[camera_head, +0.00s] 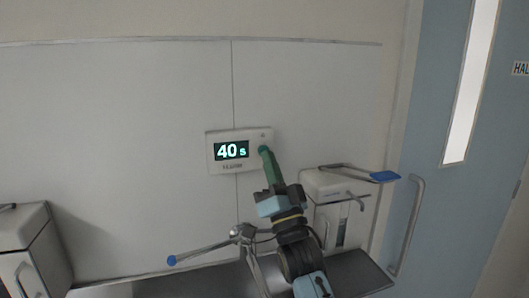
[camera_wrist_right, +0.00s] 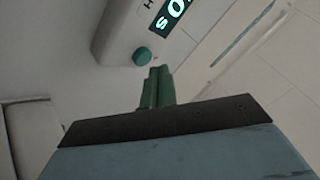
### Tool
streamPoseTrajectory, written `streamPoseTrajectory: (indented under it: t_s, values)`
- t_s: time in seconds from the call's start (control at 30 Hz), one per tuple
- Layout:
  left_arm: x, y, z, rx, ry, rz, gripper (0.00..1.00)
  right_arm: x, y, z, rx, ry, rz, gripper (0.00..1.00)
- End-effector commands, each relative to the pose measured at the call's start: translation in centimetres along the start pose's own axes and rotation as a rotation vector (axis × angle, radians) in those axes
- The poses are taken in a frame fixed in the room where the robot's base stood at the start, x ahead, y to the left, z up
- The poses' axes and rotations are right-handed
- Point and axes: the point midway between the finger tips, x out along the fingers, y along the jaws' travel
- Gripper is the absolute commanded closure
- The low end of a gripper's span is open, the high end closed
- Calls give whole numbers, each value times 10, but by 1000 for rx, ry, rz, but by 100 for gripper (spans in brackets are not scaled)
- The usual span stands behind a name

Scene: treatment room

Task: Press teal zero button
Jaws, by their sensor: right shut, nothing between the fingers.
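A white timer panel (camera_head: 214,166) hangs on the wall and its dark screen reads "40 s" in pale teal digits. In the right wrist view, the panel (camera_wrist_right: 122,27) shows tilted, with a round teal button (camera_wrist_right: 142,56) on it. My right gripper (camera_head: 265,153) is shut and empty, its green fingertips pointing up at the right part of the panel. In the head view the fingertips overlap the button's place. In the right wrist view the fingertips (camera_wrist_right: 160,72) appear just below and right of the button; I cannot tell whether they touch it. My left gripper is not in view.
A white dispenser (camera_head: 325,187) with a blue-tipped lever (camera_head: 385,176) is on the wall right of my arm. A lever with a blue end (camera_head: 172,260) stands over the dark counter (camera_head: 358,272). A blue door (camera_head: 440,220) is at right.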

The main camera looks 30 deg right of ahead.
Motion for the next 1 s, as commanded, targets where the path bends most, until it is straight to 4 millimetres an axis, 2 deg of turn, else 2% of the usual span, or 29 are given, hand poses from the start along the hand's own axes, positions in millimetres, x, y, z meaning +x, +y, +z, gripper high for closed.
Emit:
streamPoseTrajectory:
  t_s: [1.0]
  values:
    - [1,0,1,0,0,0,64,6,4,4,-1,0,0,100]
